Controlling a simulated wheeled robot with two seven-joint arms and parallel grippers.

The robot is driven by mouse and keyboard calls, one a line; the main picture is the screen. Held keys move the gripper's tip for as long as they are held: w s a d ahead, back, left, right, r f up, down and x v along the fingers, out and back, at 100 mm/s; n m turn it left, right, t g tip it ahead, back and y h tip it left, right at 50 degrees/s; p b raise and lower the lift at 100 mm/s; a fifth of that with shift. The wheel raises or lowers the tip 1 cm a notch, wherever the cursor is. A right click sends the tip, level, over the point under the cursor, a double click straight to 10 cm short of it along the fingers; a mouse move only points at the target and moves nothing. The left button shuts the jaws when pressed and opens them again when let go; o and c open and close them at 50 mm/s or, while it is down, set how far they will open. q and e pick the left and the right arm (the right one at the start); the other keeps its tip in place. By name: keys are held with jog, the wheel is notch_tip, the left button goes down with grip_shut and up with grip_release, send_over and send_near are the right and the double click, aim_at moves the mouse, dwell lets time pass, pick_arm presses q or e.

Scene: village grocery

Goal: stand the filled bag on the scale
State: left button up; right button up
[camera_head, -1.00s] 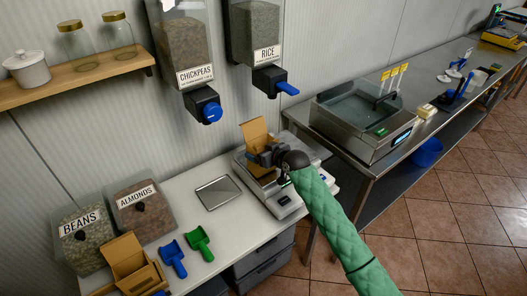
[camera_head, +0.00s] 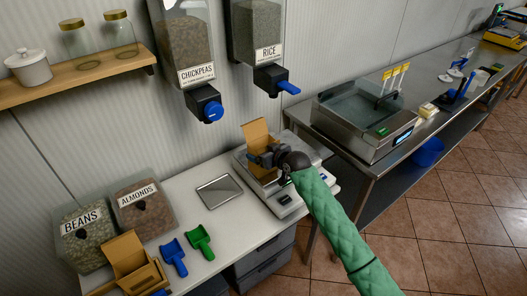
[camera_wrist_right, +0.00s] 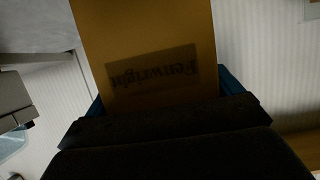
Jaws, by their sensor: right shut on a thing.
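A brown paper bag (camera_head: 256,134) stands upright at the scale (camera_head: 291,201) on the white counter. Its bottom is partly hidden by my right gripper (camera_head: 268,155), so I cannot tell whether it touches the scale plate. My right gripper is shut on the bag, with the green-sleeved arm coming from the lower right. In the right wrist view the bag (camera_wrist_right: 145,30) fills the upper middle, with a dark printed label facing the camera. What is inside the bag is hidden. My left gripper is not in view.
A metal tray (camera_head: 219,190) lies left of the scale. A green scoop (camera_head: 200,242), a blue scoop (camera_head: 173,257) and a cardboard box (camera_head: 132,265) are at the front left. Beans (camera_head: 82,236) and almonds (camera_head: 143,207) bins stand behind. Chickpeas (camera_head: 187,50) and rice (camera_head: 258,40) dispensers hang above.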

jog(key=o, duration=1.2)
